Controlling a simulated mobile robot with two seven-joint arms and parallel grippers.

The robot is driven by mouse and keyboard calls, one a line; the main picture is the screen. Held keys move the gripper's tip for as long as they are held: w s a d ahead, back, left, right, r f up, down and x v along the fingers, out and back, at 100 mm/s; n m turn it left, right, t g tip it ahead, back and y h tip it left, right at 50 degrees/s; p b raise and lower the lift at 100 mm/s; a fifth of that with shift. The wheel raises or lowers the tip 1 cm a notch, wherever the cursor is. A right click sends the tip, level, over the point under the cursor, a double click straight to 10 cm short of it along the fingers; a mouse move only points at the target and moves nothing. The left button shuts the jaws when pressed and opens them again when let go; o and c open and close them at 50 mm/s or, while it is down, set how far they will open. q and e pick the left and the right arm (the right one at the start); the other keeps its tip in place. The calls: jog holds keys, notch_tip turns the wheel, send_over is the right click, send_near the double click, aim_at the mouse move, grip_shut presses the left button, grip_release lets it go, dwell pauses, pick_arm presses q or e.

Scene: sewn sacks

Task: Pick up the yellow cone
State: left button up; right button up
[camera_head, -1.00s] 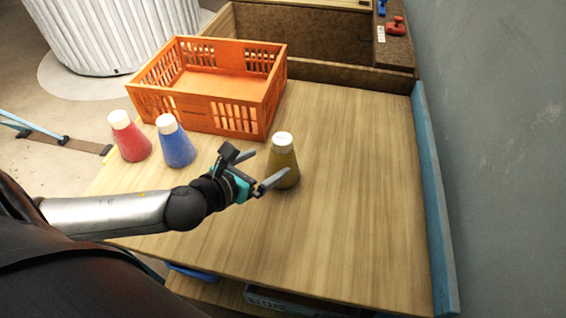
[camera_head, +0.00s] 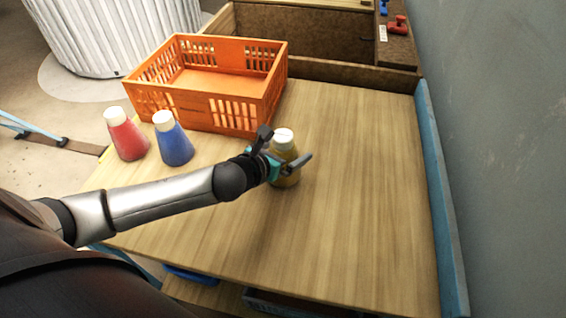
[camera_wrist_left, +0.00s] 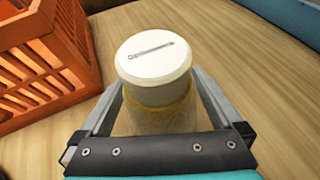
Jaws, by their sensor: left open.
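The yellow cone (camera_head: 285,178) is a dull yellow cone-shaped sack with a white cap, upright on the wooden table (camera_head: 350,200). In the left wrist view its white top (camera_wrist_left: 155,58) with a zip-like mark fills the middle. My left gripper (camera_head: 289,152) is open, with one finger on either side of the cone; the fingers (camera_wrist_left: 156,95) also show there. I cannot tell whether they touch it. The gripper hides part of the cone in the head view. My right gripper is not in view.
A red cone (camera_head: 127,138) and a blue cone (camera_head: 174,145) stand at the table's left. An orange crate (camera_head: 208,110) stands behind them. A blue edge board (camera_head: 440,190) and a grey wall bound the right. The table's right and front are clear.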

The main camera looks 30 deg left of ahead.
pick_arm(q)
jog(key=shift+w+d+f, duration=0.1)
jog(key=shift+w+f, duration=0.05)
jog(key=shift+w, duration=0.2)
jog(key=c, duration=1.2)
jog(key=shift+c, duration=0.4)
